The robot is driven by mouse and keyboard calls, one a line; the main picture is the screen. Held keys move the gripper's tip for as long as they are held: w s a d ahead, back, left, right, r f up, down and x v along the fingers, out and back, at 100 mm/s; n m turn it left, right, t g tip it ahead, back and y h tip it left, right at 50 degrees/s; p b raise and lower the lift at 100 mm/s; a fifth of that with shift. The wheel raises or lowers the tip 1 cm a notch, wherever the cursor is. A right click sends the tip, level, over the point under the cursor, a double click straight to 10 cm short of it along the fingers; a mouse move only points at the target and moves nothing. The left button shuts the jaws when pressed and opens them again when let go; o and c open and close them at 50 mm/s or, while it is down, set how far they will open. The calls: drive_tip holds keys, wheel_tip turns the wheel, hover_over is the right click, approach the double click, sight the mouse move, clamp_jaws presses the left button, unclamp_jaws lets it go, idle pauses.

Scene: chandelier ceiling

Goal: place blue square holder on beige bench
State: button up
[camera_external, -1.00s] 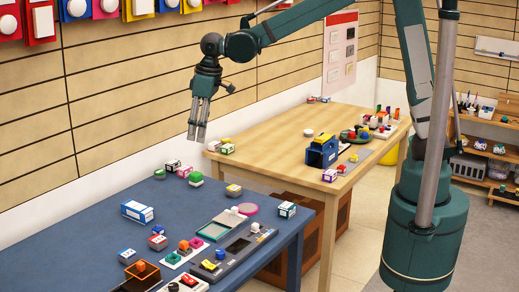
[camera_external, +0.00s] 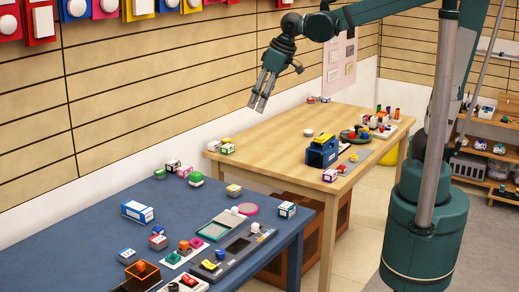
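A blue square holder (camera_external: 321,153) stands upright on the beige bench (camera_external: 262,128), near its front right edge. A small yellow piece sits on top of it. My gripper (camera_external: 258,108) hangs in the air in front of the wall, up and to the left of the holder and well apart from it. Its fingers point down and slightly left, with a narrow gap between them. I see nothing held between them.
A blue table (camera_external: 90,215) at the front left carries small boxes, trays and an orange holder (camera_external: 142,271). The bench also has a green round tray (camera_external: 355,136) with coloured pieces and small boxes at its corners. The bench's middle left is mostly clear.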

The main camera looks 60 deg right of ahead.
drive_tip(key=s+d+f+m+t+h, duration=0.1)
drive_tip(key=s+d+f+m+t, duration=0.1)
drive_tip(key=s+d, duration=1.2)
drive_tip(key=shift+s+d+f+m+t, duration=0.45)
drive_tip(key=shift+s+f, duration=0.55)
drive_tip(key=shift+s, duration=0.9)
drive_tip(key=shift+a, duration=0.1)
